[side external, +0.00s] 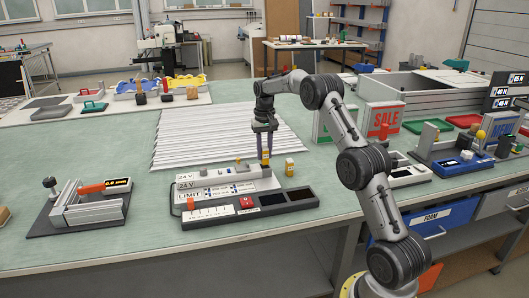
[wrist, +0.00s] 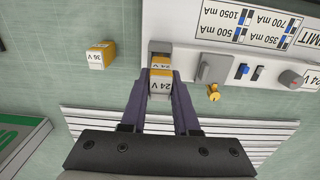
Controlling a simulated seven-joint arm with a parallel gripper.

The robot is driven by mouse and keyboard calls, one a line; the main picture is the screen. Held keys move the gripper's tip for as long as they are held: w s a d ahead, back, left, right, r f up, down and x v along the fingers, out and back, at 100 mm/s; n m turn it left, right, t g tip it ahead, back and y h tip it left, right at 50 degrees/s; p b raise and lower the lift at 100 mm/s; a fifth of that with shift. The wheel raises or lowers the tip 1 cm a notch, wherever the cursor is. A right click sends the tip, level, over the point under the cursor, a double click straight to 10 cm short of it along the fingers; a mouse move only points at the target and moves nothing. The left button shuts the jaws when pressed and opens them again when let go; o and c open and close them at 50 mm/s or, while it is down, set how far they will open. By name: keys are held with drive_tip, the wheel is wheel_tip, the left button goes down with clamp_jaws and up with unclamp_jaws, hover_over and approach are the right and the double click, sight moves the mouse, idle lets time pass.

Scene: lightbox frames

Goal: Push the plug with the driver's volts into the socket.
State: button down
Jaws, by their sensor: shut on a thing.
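My gripper (side external: 265,152) is shut on a yellow and white plug (side external: 264,160) at the right end of the driver. In the wrist view my gripper (wrist: 160,78) has a finger on each side of this plug (wrist: 160,87), which reads 24 V. The white driver (side external: 222,187) is marked 24 V in the side view. A grey socket block (wrist: 160,48) at the driver's end lies just beyond the plug; whether the plug is in it or above it, I cannot tell. A second yellow plug (side external: 289,166) stands apart on the table; its label reads 36 V in the wrist view (wrist: 102,53).
The driver carries a brass knob (wrist: 214,92) and a grey dial (wrist: 290,79). White slats (side external: 215,135) lie behind.

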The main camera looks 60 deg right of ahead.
sight(265, 159)
drive_tip(key=shift+f, duration=1.5)
drive_tip(key=c, duration=0.6)
unclamp_jaws()
drive_tip(key=shift+s+f, duration=0.1)
wheel_tip(265, 159, up, 14)
drive_tip(key=shift+r, duration=0.1)
